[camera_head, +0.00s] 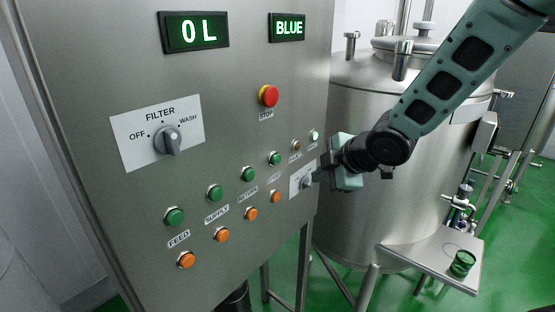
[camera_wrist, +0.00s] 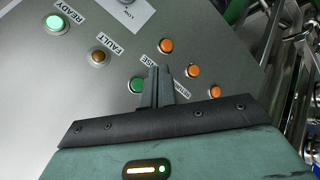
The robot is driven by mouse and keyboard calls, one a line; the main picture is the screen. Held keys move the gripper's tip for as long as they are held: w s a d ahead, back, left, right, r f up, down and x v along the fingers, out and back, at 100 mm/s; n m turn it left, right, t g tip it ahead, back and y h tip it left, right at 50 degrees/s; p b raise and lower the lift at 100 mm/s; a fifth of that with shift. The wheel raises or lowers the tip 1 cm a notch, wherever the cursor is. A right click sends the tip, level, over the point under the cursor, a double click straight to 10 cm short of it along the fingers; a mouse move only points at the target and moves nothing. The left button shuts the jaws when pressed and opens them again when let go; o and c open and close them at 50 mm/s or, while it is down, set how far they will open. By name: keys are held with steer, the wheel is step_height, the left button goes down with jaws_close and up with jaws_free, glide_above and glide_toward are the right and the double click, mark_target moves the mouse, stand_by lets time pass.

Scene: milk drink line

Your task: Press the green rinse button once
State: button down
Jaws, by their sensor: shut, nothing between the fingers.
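The green rinse button (camera_head: 275,158) is on the steel control panel, above its RINSE label and an orange button. In the wrist view the rinse button (camera_wrist: 136,84) shows just left of my fingers, partly beside the label. My gripper (camera_wrist: 160,70) is shut and empty, its fingertips pointing towards the panel over the RINSE label area. In the head view my gripper (camera_head: 316,177) is right of the rinse button, in front of a white-plated switch. I cannot tell whether the fingertips touch the panel; they do not cover the rinse button.
Other green buttons, FEED (camera_head: 174,216), SUPPLY (camera_head: 215,193) and RETURN (camera_head: 248,174), sit in the row, with orange buttons (camera_head: 222,235) below. A red stop button (camera_head: 268,95) is above. The READY lamp (camera_wrist: 58,22) glows green. A steel tank (camera_head: 365,200) stands behind my arm.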

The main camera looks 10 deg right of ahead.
steer(key=w+a+b, duration=0.1)
steer(key=w+a, duration=0.4)
steer(key=w, duration=0.2)
steer(key=shift+b, duration=0.35)
steer(key=shift+w+a, duration=0.1)
steer(key=shift+a, duration=0.1)
stand_by(1.8)
steer(key=shift+w+a, duration=0.15)
steer(key=shift+w, duration=0.1)
steer(key=shift+w+a, duration=0.25)
steer(key=shift+w, duration=0.1)
stand_by(0.8)
steer(key=shift+s+d, duration=0.5)
steer(key=shift+s, duration=0.2)
steer(key=shift+s+d, duration=0.1)
steer(key=s+d, duration=0.1)
steer(key=s, duration=0.1)
steer(key=s+d, duration=0.1)
steer(key=shift+s+d+p, duration=0.4)
